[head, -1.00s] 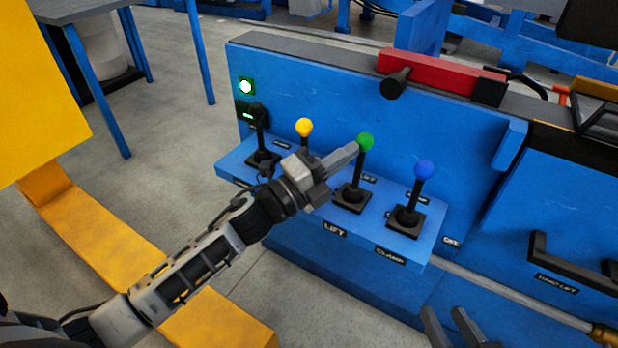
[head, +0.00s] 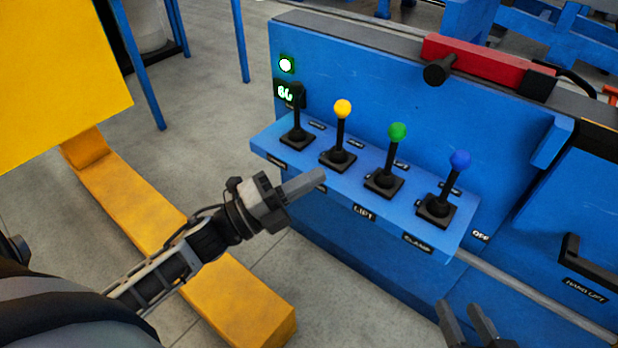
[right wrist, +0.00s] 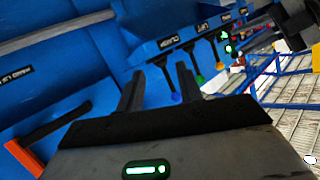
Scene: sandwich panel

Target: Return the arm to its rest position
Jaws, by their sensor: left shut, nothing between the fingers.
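My left gripper (head: 316,178) is shut and empty in the head view, with its fingertips just in front of the near edge of the blue lever shelf (head: 262,146). Its fingers are apart from the levers. Behind it stand a black lever (head: 297,118), a yellow-knobbed lever (head: 342,108), a green-knobbed lever (head: 397,131) and a blue-knobbed lever (head: 460,160). My right gripper (head: 468,322) shows at the bottom right of the head view. In the right wrist view its two fingers (right wrist: 158,88) stand apart with nothing gripped.
A red bar (head: 475,62) lies on top. A yellow structure (head: 155,215) stands left, beside open grey floor.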

